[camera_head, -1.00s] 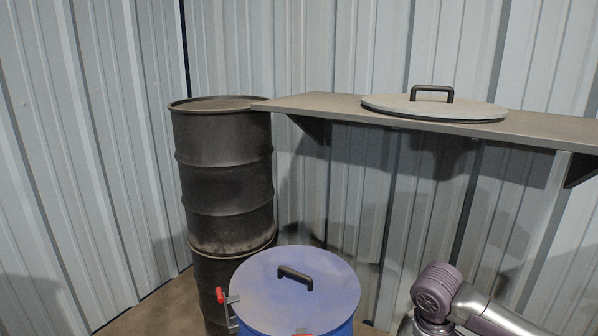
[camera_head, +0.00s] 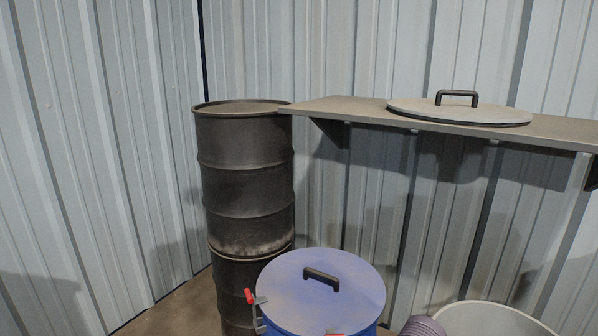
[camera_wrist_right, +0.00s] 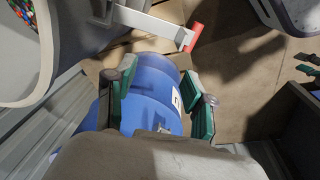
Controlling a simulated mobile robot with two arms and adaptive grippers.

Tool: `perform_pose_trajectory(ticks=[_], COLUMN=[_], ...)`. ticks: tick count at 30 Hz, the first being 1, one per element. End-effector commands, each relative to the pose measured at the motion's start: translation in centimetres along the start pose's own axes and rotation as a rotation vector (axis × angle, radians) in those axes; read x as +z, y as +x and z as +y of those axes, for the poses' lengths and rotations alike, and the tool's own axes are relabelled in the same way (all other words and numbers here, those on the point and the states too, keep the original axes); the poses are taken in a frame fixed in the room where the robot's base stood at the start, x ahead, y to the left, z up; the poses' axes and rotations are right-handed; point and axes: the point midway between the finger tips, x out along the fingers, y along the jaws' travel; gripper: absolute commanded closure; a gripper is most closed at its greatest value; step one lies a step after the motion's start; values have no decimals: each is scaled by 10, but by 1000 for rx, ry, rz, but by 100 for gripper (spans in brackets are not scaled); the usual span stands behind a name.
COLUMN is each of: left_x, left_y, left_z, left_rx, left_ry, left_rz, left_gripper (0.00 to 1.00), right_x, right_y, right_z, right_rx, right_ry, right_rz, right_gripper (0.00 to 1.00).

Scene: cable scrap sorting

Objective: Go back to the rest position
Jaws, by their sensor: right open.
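My right gripper (camera_wrist_right: 160,100) is open and empty in the right wrist view, with its two green-padded fingers apart. The blue drum (camera_wrist_right: 155,85) shows behind and between the fingers; the gap to it is hard to judge. In the head view a joint of my right arm (camera_head: 424,327) just shows at the bottom edge, and neither gripper is visible there. Green and dark parts (camera_wrist_right: 308,66) at the right edge of the wrist view look like my left gripper's fingers, mostly cut off.
A blue lid with a black handle (camera_head: 320,290) closes the drum with red-tipped clamps. Stacked dark drums (camera_head: 245,165) stand behind it. A wall shelf (camera_head: 345,108) carries a grey lid (camera_head: 460,111). An open pale container (camera_head: 490,318) stands right; one holding colourful bits (camera_wrist_right: 45,60) shows in the wrist view.

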Motion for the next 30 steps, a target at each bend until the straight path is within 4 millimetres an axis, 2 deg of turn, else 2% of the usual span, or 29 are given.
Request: perform_pose_trajectory(ticks=[1, 5, 9, 12, 17, 30], left_x=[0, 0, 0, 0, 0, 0], left_y=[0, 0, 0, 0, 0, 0], left_z=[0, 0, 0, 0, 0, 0], left_rx=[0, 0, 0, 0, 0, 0], left_ry=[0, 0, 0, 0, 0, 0], left_rz=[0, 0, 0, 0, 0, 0], left_gripper=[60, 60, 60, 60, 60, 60], right_x=[5, 17, 40, 62, 98, 184], right_y=[7, 16, 21, 21, 21, 18], right_z=[-18, -58, -101, -117, -118, -92], right_rx=[-29, -90, -162, -186, -169, -41], right_ry=[-22, -57, -53, -6, 85, 254], right_rz=[16, 79, 169, 227, 264, 222], right_gripper=[46, 46, 46, 46, 46, 46])
